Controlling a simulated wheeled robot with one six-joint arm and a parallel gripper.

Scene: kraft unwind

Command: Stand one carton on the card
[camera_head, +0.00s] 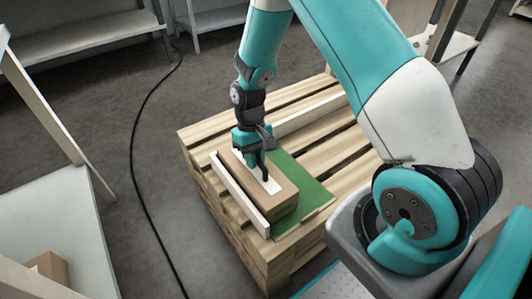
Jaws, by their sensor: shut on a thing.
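A brown carton (283,200) with a white strip on its top is at the near left part of the pallet. It covers part of the green card (312,192), which shows to its right and at its near end. My gripper (263,173) points down from above and is shut on the carton near the middle of its top. The far finger and the carton's underside are hidden, so I cannot tell whether the carton rests on the card or hangs just above it.
The wooden pallet stack (196,135) has a pale rail (240,196) close along the carton's left side and another rail (308,113) farther back. Another brown carton (52,267) sits at a pale bench (70,232) on the left. A black cable (133,150) crosses the floor.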

